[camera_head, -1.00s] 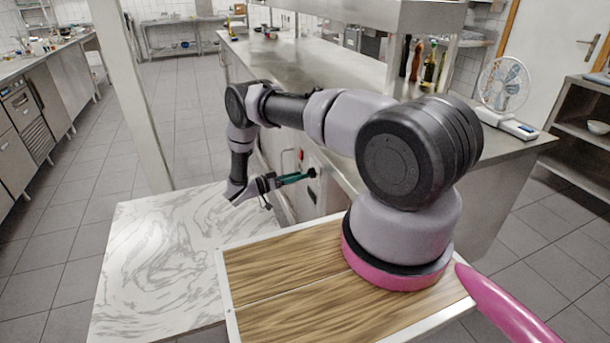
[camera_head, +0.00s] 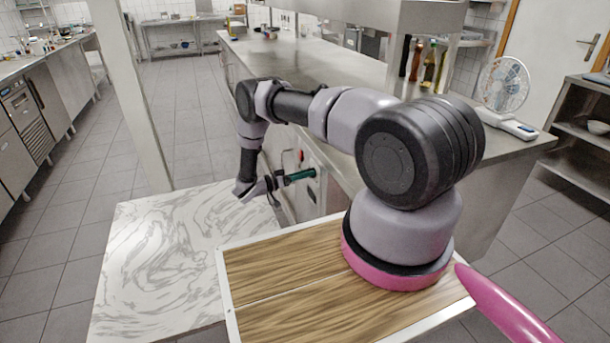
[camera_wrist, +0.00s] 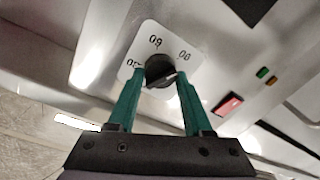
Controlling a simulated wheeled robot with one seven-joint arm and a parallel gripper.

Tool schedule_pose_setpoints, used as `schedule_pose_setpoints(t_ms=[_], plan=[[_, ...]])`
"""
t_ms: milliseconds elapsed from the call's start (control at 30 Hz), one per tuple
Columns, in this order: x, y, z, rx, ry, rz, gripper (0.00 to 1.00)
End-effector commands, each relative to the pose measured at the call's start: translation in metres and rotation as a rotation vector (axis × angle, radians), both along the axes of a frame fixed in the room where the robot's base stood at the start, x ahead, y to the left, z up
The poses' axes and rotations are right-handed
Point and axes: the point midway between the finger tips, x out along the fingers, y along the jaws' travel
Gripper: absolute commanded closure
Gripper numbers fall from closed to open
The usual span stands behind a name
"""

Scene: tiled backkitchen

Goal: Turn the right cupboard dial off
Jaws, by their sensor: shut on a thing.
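The black dial (camera_wrist: 158,70) sits on a white plate (camera_wrist: 152,40) with printed numbers on the steel cupboard front in the wrist view. My gripper (camera_wrist: 159,75) has its two green fingers on either side of the dial, shut on it. A pale edge shows on the dial's lower right side; I cannot tell exactly which mark it points to. In the head view my gripper (camera_head: 308,174) reaches the cupboard front (camera_head: 335,190), and its fingertips cover most of the dial.
A red switch (camera_wrist: 228,104) and small green and orange lights (camera_wrist: 263,73) are to the right of the dial in the wrist view. The steel counter (camera_head: 310,75) is above the cupboard. A marble-topped surface (camera_head: 170,250) lies below and left of my arm.

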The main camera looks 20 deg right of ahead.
Motion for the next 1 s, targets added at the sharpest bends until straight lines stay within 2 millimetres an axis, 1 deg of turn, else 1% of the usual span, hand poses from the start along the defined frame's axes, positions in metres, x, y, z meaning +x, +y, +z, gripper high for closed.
schedule_pose_setpoints(t_ms=[167,367,1000], plan=[[0.0007,0.0011,0.0003,0.000,0.049,0.004,1.00],[0.0013,0.0013,0.0005,0.000,0.174,0.005,1.00],[0.0034,0.0014,-0.0005,0.001,0.774,0.004,1.00]])
